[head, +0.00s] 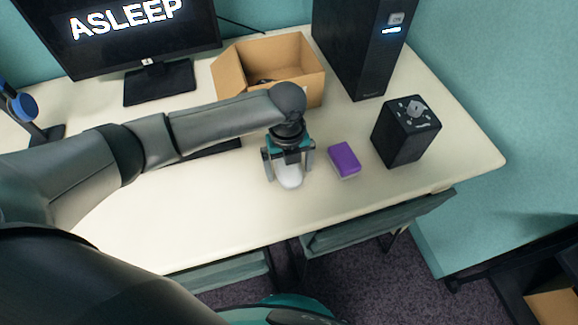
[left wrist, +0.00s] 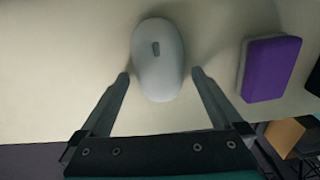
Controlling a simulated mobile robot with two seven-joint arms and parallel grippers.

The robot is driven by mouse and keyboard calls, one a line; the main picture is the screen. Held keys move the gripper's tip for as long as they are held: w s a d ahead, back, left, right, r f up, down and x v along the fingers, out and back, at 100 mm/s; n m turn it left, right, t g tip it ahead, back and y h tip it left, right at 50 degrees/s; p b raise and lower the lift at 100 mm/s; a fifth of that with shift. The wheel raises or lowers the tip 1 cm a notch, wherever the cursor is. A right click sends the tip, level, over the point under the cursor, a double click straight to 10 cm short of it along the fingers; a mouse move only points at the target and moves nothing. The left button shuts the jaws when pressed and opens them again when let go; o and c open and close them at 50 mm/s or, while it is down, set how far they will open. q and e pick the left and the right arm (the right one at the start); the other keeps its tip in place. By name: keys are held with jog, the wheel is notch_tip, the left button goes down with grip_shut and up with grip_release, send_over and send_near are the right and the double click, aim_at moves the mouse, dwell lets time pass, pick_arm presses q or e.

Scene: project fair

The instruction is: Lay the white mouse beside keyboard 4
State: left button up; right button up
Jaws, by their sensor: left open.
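The white mouse (head: 289,174) lies on the table near its front edge, partly covered by my gripper in the head view. In the left wrist view the mouse (left wrist: 158,62) lies between and slightly beyond the fingertips. My left gripper (head: 287,178) points down over it, open, with a finger on either side. In the left wrist view the gripper (left wrist: 160,75) shows a gap between each finger and the mouse. The keyboard (head: 216,147) is dark and mostly hidden under my left arm; no number on it can be read. My right gripper is not in view.
A purple and grey block (head: 344,159) lies right of the mouse, with a black speaker-like box (head: 405,131) beyond it. An open cardboard box (head: 297,56), a monitor (head: 150,35) and a black tower (head: 355,45) stand behind. The front left of the table (head: 190,220) is clear.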

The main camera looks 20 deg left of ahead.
aim_at(288, 169)
pick_arm(q)
notch_tip(288, 169, up, 12)
jog(key=p, duration=0.3)
jog(key=shift+a, duration=0.15)
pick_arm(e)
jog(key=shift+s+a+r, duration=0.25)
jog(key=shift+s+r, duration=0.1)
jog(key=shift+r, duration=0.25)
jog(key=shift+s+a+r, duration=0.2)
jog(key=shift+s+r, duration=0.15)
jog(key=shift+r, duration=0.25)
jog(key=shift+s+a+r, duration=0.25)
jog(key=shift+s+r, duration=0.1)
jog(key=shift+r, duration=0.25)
